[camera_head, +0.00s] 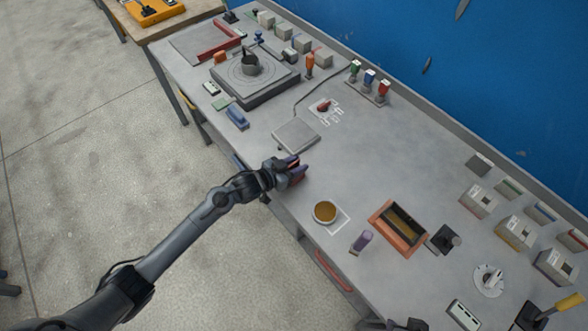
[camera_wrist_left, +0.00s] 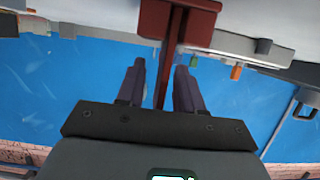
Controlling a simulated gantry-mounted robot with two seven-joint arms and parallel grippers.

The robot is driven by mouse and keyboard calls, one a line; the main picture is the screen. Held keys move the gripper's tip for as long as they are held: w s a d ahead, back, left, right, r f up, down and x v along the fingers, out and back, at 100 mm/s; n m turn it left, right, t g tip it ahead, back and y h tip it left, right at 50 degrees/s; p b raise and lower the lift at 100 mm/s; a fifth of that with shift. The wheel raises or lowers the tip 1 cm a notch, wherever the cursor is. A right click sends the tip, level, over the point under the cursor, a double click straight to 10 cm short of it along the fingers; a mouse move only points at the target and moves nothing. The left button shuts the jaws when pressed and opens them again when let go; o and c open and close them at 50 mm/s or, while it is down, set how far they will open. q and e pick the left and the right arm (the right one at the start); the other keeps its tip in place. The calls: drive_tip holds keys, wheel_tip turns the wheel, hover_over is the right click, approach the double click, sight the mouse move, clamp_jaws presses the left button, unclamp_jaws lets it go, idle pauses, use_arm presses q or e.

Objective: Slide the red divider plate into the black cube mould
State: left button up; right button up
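My left gripper (camera_head: 297,170) is over the front edge of the bench, with a small red piece showing between its purple fingers. In the left wrist view, a red T-shaped part, taken as the red divider plate (camera_wrist_left: 178,22), has its narrow stem between the two fingers (camera_wrist_left: 160,72). I cannot pick out the black cube mould for certain; a small black block (camera_head: 444,238) stands right of the orange-brown box. A dark shape cut off at the bottom edge may be my right gripper (camera_head: 400,325).
A grey square plate (camera_head: 296,135) lies just behind the left gripper. An amber-filled cup (camera_head: 325,211), a purple cylinder (camera_head: 361,241) and an orange-brown box (camera_head: 382,219) stand to the right. Grey blocks line the back. The middle of the bench is mostly clear.

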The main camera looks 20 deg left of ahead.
use_arm(q)
drive_tip(key=shift+w+d+f, duration=0.15)
drive_tip(key=shift+w+d, duration=0.1)
drive_tip(key=shift+w, duration=0.1)
clamp_jaws()
